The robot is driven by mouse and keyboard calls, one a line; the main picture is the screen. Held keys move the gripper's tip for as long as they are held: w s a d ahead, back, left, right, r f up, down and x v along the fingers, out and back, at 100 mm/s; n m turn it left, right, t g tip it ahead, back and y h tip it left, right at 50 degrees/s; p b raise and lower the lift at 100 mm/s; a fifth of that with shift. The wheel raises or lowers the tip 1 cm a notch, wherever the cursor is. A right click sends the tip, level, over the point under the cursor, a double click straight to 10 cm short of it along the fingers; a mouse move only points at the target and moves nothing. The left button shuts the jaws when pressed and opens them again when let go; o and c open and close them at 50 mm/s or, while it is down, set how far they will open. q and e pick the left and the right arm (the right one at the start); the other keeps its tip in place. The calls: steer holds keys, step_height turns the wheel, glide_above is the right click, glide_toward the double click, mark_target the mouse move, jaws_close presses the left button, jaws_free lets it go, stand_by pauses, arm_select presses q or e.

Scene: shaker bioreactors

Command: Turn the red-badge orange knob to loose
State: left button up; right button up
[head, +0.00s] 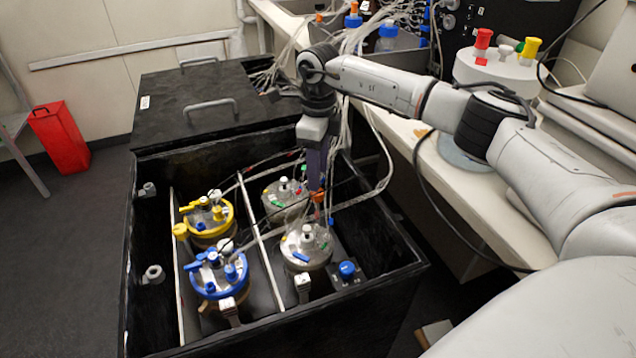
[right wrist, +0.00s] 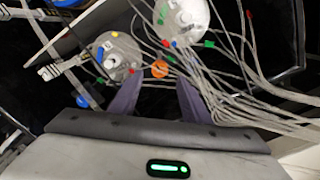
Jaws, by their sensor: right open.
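A small orange knob (head: 318,197) shows right below my right gripper (head: 317,186) in the head view, behind the front right vessel (head: 306,246). In the right wrist view, the orange knob (right wrist: 160,69) lies just beyond and between the two purple fingertips (right wrist: 158,84), which stand apart with nothing between them. A small red spot (right wrist: 131,71) shows to its left; I cannot tell whether it is the badge. The knob's pointing direction is too small to read. My left gripper is out of view.
The black shaker box (head: 405,268) holds several vessels, including a yellow-ringed (head: 207,220) and a blue-ringed one (head: 218,275). A blue knob (head: 347,269) sits at the front right. Loose tubes (right wrist: 235,100) run close to the right gripper. A bench (head: 470,185) stands right.

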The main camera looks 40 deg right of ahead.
step_height(320, 180, up, 5)
steer(key=shift+f, duration=0.1)
steer(key=shift+s+f, duration=0.1)
stand_by(0.6)
